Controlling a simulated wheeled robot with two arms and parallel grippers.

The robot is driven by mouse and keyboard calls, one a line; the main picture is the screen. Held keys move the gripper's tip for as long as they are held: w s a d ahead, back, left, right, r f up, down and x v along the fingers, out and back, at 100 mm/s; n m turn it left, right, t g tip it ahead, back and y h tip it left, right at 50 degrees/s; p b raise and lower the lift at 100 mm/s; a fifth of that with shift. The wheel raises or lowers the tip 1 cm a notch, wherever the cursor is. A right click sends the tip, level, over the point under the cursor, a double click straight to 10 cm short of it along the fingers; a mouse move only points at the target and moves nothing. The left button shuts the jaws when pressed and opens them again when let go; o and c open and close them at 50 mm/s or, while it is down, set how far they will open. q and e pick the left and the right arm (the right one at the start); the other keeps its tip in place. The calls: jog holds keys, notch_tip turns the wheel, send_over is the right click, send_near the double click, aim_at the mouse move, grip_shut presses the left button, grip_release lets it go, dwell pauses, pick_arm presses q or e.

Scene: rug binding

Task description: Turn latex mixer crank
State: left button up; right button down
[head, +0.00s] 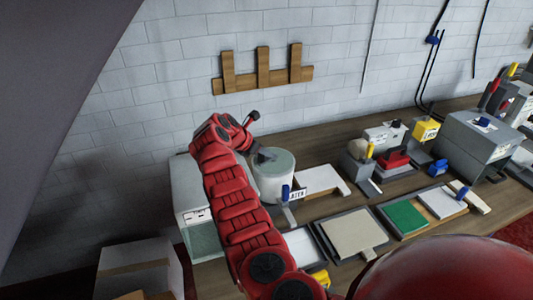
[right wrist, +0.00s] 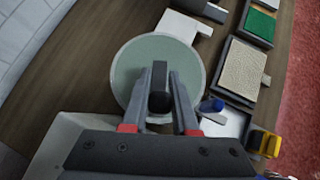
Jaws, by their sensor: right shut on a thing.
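The latex mixer is a round, off-white drum (head: 273,182) with a pale green top, standing on the bench. In the right wrist view its round top (right wrist: 135,62) lies below my fingers. My right gripper (head: 266,155) is over the drum's top in the head view. In the right wrist view my right gripper (right wrist: 160,80) is shut on the dark upright crank handle (right wrist: 160,98), which sits between its two grey fingers. The rest of the crank is mostly hidden by the gripper. My left gripper is not in view.
A grey-white cabinet (head: 187,187) stands left of the drum. A white block (head: 322,181), a tray with a beige panel (head: 352,233) and a tray with a green panel (head: 405,218) lie to the right. A grey machine (head: 470,140) stands further right. A brick wall is behind.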

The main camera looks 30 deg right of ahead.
jog(key=c, duration=0.7)
grip_release()
jog(key=shift+a, duration=0.1)
jog(key=shift+a+r+b, duration=0.3)
jog(key=shift+a, duration=0.05)
jog(key=shift+b+v, duration=2.85)
jog(key=shift+v, duration=5.4)
jog(key=shift+s+d, duration=0.1)
jog(key=shift+s, duration=0.05)
